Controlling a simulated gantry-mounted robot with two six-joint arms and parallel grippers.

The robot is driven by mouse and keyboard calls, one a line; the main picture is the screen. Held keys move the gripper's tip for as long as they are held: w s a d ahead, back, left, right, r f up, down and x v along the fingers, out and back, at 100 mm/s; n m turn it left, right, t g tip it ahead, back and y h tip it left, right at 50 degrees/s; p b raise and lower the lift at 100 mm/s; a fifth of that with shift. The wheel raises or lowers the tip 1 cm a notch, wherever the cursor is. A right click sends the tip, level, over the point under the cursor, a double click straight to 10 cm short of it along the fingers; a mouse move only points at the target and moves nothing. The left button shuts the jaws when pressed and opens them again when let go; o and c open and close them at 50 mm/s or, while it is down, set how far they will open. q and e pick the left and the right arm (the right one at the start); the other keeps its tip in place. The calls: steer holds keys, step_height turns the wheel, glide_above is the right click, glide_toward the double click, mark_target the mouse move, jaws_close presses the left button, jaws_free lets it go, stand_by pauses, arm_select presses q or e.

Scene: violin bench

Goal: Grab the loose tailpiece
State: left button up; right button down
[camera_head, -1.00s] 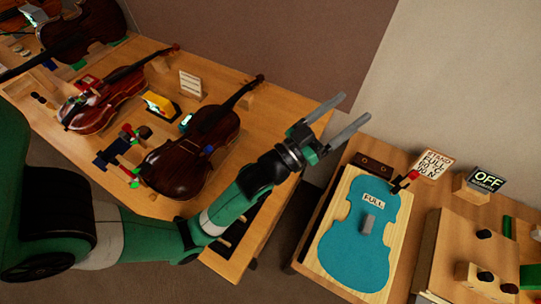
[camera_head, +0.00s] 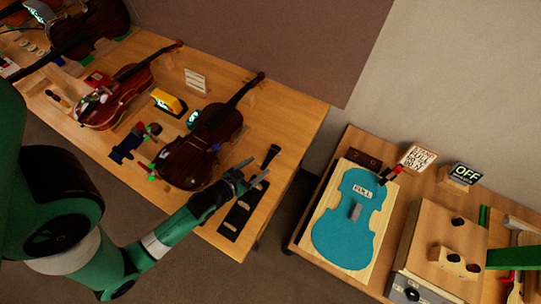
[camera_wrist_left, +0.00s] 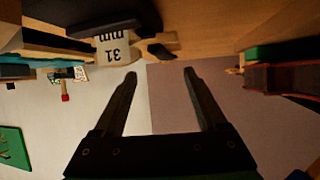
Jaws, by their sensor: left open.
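A small dark, tapered piece (camera_head: 271,156), which looks like the loose tailpiece, is near the right end of the violin bench (camera_head: 300,125). My left gripper (camera_head: 259,169) is open, with its fingertips just short of that piece and the dark board (camera_head: 240,212) below it. In the left wrist view my left gripper (camera_wrist_left: 158,75) has nothing between its fingers. A small dark piece (camera_wrist_left: 160,50) shows beyond the fingertips there; I cannot tell for sure that it is the tailpiece. My right gripper is not in view.
A dark brown violin (camera_head: 200,150) lies just left of my left gripper. A card reading 31 mm (camera_wrist_left: 113,46) shows in the left wrist view. A gap separates the bench from a second table with a teal violin-shaped plate (camera_head: 345,230).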

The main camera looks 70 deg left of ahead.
mark_target(268, 159)
arm_select(q)
steer(key=shift+a+b+x, duration=0.2)
steer(key=shift+b+x, duration=0.35)
steer(key=shift+x, duration=2.4)
steer(key=shift+s+f, duration=0.15)
steer(key=shift+s, duration=0.05)
jaws_close()
